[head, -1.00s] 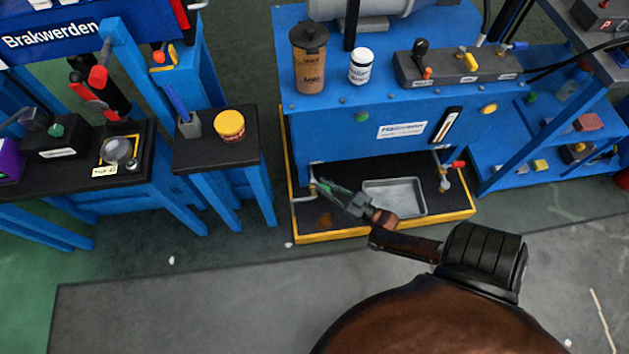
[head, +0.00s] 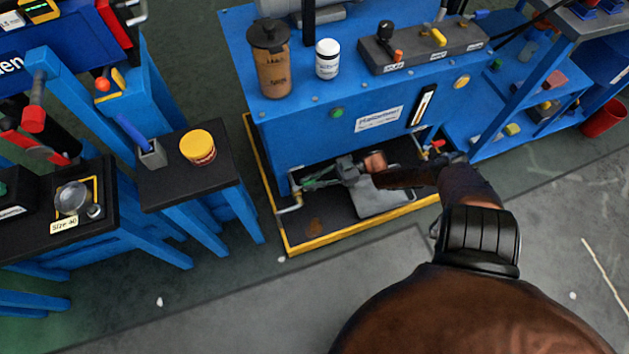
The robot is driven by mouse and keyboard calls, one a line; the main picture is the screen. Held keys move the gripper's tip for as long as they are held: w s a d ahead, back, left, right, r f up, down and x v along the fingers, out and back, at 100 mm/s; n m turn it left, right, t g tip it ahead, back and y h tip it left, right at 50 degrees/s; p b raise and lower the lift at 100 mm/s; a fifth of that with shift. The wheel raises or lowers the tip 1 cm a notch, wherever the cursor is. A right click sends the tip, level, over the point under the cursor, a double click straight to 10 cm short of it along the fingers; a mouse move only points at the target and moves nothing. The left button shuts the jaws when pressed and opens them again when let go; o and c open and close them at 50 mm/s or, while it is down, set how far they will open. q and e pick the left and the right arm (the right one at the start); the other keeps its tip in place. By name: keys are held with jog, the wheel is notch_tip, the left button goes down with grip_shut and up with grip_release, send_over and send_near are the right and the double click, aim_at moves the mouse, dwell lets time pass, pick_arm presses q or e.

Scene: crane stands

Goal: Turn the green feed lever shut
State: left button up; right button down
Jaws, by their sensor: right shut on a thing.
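The green feed lever (head: 311,185) is low on the front left of the blue hydraulic unit (head: 290,140), at a small valve with a bent pipe (head: 290,207). My right gripper (head: 326,180) reaches in from the right and is shut on the lever. Its fingers hide part of the lever, so its exact angle is hard to read. A red-handled valve (head: 437,144) is at the right of the unit, partly behind my right arm. My left gripper is not in view.
A grey tray (head: 385,204) lies in the yellow-edged drip base (head: 310,243) under my right arm. A brown bottle (head: 271,65) and a white jar (head: 327,60) stand on the unit. A small black-topped stand (head: 185,180) is to the left. The floor in front is clear.

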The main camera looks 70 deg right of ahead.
jog(key=shift+w+r, duration=0.1)
jog(key=shift+w, duration=0.1)
dwell(0.4)
jog(key=c, duration=2.1)
grip_release()
jog(key=shift+a, duration=0.1)
jog(key=shift+o, duration=1.1)
jog(key=shift+s+d, duration=0.1)
jog(key=shift+d, duration=0.1)
jog(key=v, duration=1.2)
